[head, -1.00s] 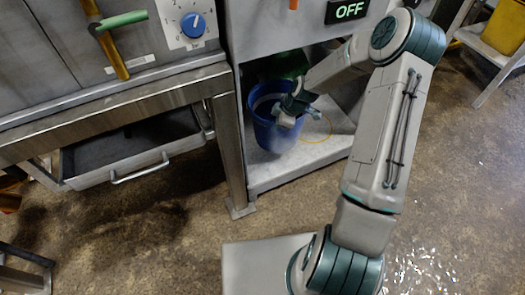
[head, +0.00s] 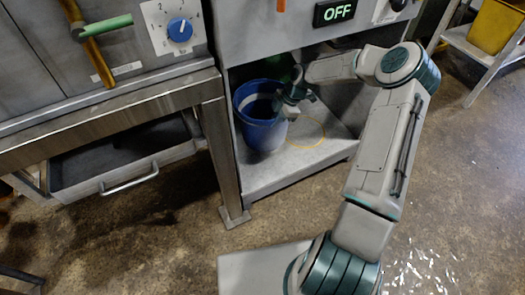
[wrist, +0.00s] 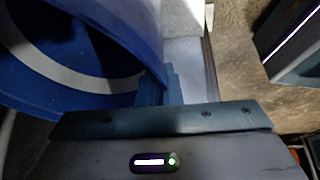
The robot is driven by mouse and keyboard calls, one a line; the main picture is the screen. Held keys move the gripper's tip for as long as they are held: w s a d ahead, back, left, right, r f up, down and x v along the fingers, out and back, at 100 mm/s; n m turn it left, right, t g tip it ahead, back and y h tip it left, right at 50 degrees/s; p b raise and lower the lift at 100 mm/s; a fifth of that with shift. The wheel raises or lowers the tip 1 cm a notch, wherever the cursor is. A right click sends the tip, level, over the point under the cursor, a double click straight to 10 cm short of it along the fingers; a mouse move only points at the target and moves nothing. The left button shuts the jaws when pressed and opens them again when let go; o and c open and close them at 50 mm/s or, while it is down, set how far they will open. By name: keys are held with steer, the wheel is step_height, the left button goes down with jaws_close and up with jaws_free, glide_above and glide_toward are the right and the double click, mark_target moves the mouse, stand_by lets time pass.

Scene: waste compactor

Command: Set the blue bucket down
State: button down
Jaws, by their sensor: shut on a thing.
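The blue bucket (head: 262,132) is inside the open bay of the machine, at the left of its pale floor. My gripper (head: 284,104) is shut on the bucket's rim on its right side. The bucket looks close to upright. I cannot tell whether its base touches the bay floor. In the wrist view the bucket (wrist: 125,18) fills the upper left, with a pale band inside it, and my gripper (wrist: 160,88) is at its wall. A thin yellow ring (head: 322,130) marks the bay floor (head: 280,178) to the right of the bucket.
A metal post (head: 222,160) stands left of the bay. A panel reading OFF (head: 335,12) is above it. A drawer (head: 128,180) sits under the left bench. A yellow bin (head: 495,25) is at the upper right. Bay floor in front of the bucket is clear.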

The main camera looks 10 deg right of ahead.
steer(key=s+a+f+b, duration=0.4)
steer(key=s+a+f, duration=0.1)
steer(key=f, duration=0.3)
steer(key=shift+f, duration=0.15)
steer(key=shift+f, duration=0.1)
steer(key=c, duration=1.6)
jaws_free()
